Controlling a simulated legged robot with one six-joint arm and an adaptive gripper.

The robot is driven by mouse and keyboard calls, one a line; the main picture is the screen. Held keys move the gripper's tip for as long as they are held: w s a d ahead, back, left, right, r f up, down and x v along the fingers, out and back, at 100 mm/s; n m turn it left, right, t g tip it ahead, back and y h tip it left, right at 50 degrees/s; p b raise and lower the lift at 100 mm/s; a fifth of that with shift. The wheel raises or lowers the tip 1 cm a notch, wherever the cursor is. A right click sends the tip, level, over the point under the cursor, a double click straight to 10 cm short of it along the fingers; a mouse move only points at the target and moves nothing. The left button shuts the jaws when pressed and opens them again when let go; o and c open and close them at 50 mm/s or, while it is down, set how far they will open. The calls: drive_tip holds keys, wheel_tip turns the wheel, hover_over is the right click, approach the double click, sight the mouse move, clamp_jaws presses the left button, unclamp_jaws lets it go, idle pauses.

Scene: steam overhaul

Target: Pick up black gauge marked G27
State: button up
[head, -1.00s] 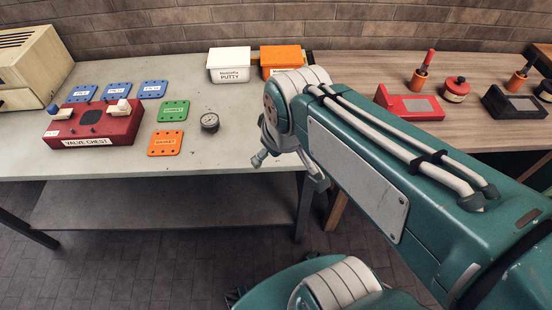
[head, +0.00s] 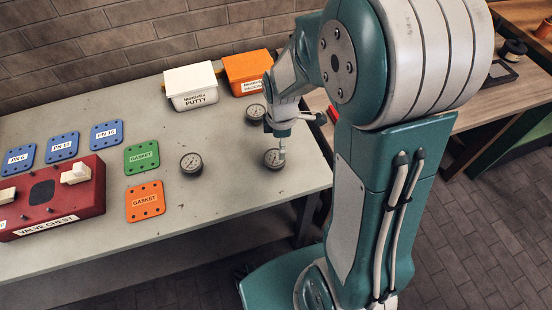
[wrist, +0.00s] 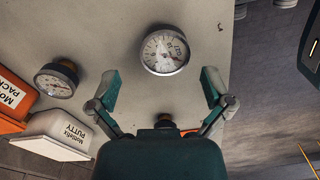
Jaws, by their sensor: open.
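Three dark-rimmed gauges with pale dials stand on the grey table. One gauge (head: 274,158) is near the table's right end, just under my gripper (head: 281,151). In the wrist view a gauge (wrist: 165,51) lies just beyond and between the spread fingertips of my gripper (wrist: 161,84), not touched. Its dial has a small mark that I cannot read surely. A second gauge (head: 256,112) is by the orange box and shows at left in the wrist view (wrist: 56,80). A third gauge (head: 191,163) stands further left. My gripper is open and empty.
A white putty box (head: 192,87) and an orange box (head: 247,72) stand at the back. Orange and green gaskets (head: 145,201), blue plates (head: 62,147) and a red valve chest (head: 60,200) are at left. The table's right edge is close to the gauge under my gripper.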

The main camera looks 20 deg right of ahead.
sight(275, 157)
drive_tip(key=f, duration=0.2)
drive_tip(key=a+f, duration=0.1)
drive_tip(key=f, duration=0.4)
drive_tip(key=shift+a+f, duration=0.2)
drive_tip(key=shift+a, duration=0.05)
drive_tip(key=shift+d+f, duration=0.15)
drive_tip(key=shift+f, duration=0.15)
drive_tip(key=c, duration=1)
